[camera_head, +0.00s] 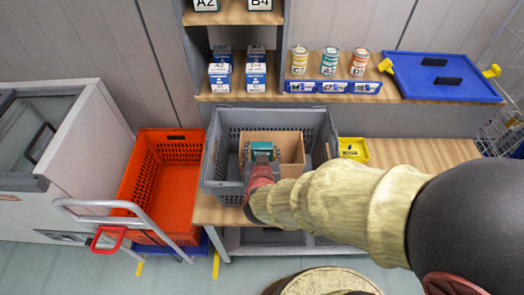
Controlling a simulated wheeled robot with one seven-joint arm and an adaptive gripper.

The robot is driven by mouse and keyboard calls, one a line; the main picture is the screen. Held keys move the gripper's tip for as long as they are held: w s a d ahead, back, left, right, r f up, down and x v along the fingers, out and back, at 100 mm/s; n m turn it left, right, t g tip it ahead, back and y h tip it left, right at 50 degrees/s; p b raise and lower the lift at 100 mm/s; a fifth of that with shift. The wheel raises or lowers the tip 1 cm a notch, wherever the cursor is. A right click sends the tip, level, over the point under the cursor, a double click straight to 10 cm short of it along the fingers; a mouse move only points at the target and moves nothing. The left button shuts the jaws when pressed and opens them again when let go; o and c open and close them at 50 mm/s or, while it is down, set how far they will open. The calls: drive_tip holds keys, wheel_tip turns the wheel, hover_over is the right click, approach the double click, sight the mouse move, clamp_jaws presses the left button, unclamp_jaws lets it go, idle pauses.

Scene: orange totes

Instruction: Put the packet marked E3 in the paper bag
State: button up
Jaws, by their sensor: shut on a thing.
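A brown paper bag (291,147), open at the top, stands inside a grey perforated crate (216,150) on the wooden bench. My gripper (261,160) reaches in from the front right and is over the bag's left part, within its outline in this view. It is shut on a small teal packet (262,147). I cannot read a mark on the packet, and my gripper hides part of it. I cannot tell how far the packet is above or inside the bag.
An orange crate (159,185) stands left of the bench, behind a trolley handle (95,212). A shelf behind holds several blue-and-white boxes (220,77) and tins (330,62). A blue tray (440,75) lies at right. A small yellow bin (354,150) sits right of the grey crate.

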drive_tip(key=shift+f, duration=0.55)
drive_tip(key=o, duration=1.5)
drive_tip(key=shift+o, duration=0.5)
drive_tip(key=shift+r, duration=0.1)
drive_tip(key=shift+r, duration=0.5)
drive_tip(key=p+v, duration=0.5)
drive_tip(key=v, duration=0.7)
drive_tip(key=shift+p, duration=0.4)
